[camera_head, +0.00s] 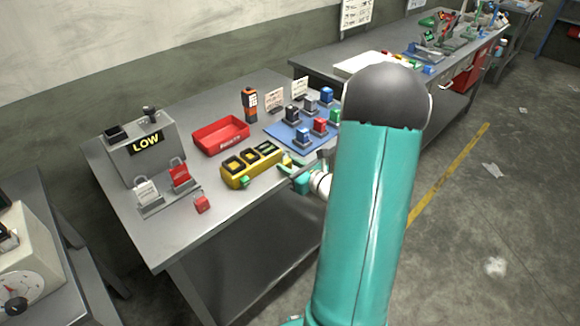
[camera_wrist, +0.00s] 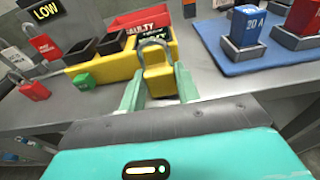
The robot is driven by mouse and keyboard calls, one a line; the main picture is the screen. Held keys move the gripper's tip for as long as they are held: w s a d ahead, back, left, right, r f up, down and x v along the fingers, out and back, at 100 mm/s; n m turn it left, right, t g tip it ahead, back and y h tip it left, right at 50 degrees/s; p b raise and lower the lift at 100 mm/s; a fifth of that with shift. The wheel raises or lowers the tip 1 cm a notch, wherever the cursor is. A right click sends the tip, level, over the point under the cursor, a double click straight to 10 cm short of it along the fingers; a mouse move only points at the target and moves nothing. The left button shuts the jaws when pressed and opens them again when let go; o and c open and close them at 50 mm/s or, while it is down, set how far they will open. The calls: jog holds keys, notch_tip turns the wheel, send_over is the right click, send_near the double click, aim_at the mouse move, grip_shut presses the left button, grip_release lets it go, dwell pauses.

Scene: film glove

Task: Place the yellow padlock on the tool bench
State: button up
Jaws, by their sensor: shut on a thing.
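The yellow padlock (camera_wrist: 160,84) is upright between the two pale green fingers of my gripper (camera_wrist: 158,74) in the wrist view, its grey shackle on top. My gripper is shut on its body. In the head view my gripper (camera_head: 287,169) is at the front edge of the near grey bench (camera_head: 262,205), and the padlock is mostly hidden there. I cannot tell whether the padlock touches the bench top. A second, farther bench (camera_head: 318,66) with tools and red drawers stands at the upper right, partly hidden behind my arm.
A yellow compartment box (camera_head: 236,181) stands just left of my gripper, with a small green padlock (camera_wrist: 85,81) at its front. A red tray (camera_head: 209,144) is behind it. A blue mat (camera_head: 276,131) with several blocks lies right. Red padlocks (camera_head: 201,204) are at left.

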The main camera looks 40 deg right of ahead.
jog(key=shift+f, duration=0.15)
jog(key=o, duration=0.6)
jog(key=shift+w+f, duration=0.1)
jog(key=shift+f, duration=0.05)
jog(key=o, duration=0.5)
jog(key=shift+c, duration=0.2)
